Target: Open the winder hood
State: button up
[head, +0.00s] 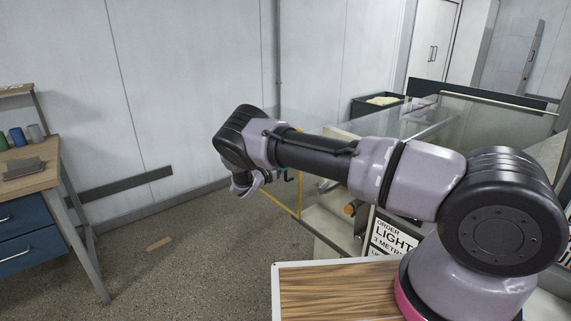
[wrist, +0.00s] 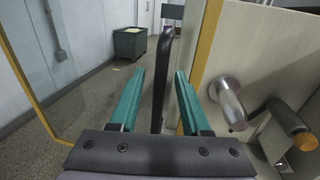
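The winder hood appears to be the clear, yellow-edged panel (head: 281,205) on the near end of the machine, beyond my arm. In the wrist view its yellow edge (wrist: 25,85) runs down the left, and another yellow strip stands right of centre. A black bar handle (wrist: 163,60) rises in the middle of the wrist view. My gripper (wrist: 160,72) is open, its two green fingers on either side of the bar, with gaps visible on both sides. In the head view my gripper (head: 286,175) is mostly hidden by my wrist.
A metal roller end (wrist: 228,103) and an orange-tipped knob (wrist: 304,141) sit close to the right of my fingers. A green bin (wrist: 130,43) stands farther back. A workbench (head: 40,178) is at the left, with open floor between.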

jog(key=v, duration=1)
jog(key=shift+s+a, duration=0.25)
jog(key=shift+s, duration=0.05)
jog(key=s+d+r+m+g+y, duration=0.2)
jog(key=s+d+r+m+g, duration=0.15)
jog(key=d+r+m, duration=0.35)
jog(key=s+d+r+m+g+y, duration=0.25)
jog(key=d+r+m+g, duration=0.35)
jog(key=r, duration=0.4)
jog(key=s+d+r+m+g+y, duration=0.1)
jog(key=s+d+r+m+g, duration=0.3)
jog(key=d+r, duration=0.45)
jog(key=s+d+r+m+t+y, duration=0.2)
jog(key=s+r+m+y, duration=0.15)
jog(key=s+r, duration=0.3)
jog(key=s+d+r+m+t+y, duration=0.1)
jog(key=s+d+r+m+y, duration=0.2)
jog(key=s+r+m, duration=0.3)
jog(key=s+r+m+t+y, duration=0.1)
jog(key=s+r+m+t, duration=0.1)
jog(key=s, duration=0.6)
jog(key=s+a+r+m+t+y, duration=0.1)
jog(key=s+r+m+t, duration=0.1)
jog(key=s, duration=0.6)
jog(key=shift+r+m, duration=0.55)
jog(key=shift+r, duration=0.2)
